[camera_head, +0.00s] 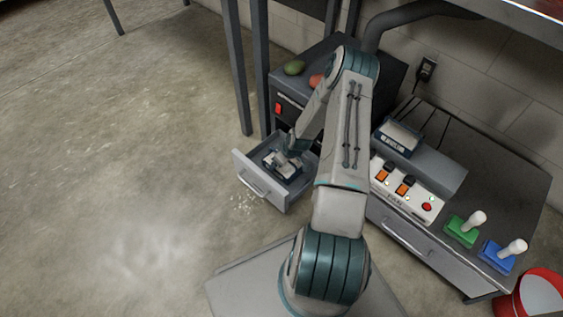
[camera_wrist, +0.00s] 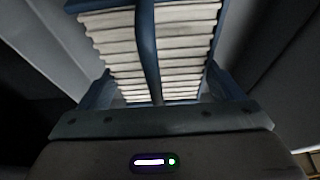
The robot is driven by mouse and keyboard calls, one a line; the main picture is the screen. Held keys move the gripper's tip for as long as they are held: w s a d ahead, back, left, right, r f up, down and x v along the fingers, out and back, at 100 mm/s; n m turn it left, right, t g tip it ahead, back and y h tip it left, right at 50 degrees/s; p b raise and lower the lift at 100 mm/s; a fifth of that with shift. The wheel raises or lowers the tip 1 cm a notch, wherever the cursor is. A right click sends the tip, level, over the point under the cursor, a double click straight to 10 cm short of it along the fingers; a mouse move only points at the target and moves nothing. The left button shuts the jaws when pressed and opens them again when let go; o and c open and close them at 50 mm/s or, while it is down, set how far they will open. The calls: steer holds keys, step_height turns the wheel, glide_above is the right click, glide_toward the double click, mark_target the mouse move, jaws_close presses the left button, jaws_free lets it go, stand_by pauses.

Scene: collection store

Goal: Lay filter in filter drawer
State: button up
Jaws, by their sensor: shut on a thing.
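The filter (camera_wrist: 110,45), with pale pleats and a blue frame, fills the upper wrist view. A blue bar runs across its face. My gripper (camera_wrist: 158,98) is shut on the filter. In the head view my gripper (camera_head: 284,160) points down into the pulled-out grey filter drawer (camera_head: 252,178), in the front of a dark cabinet. The filter's dark edges show around the gripper, inside the drawer's outline. Whether it touches the drawer floor cannot be told.
The dark cabinet (camera_head: 290,86) carries a green object (camera_head: 294,67) and an orange one, partly behind my arm. On the right bench are a blue-framed item (camera_head: 397,138), a switch panel (camera_head: 405,187), and green and blue white-knobbed pieces. A red bucket (camera_head: 535,297) stands lower right. Floor at left is clear.

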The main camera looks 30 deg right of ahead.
steer(key=shift+f, duration=0.2)
steer(key=o, duration=1)
steer(key=shift+c, duration=0.2)
steer(key=shift+r, duration=0.1)
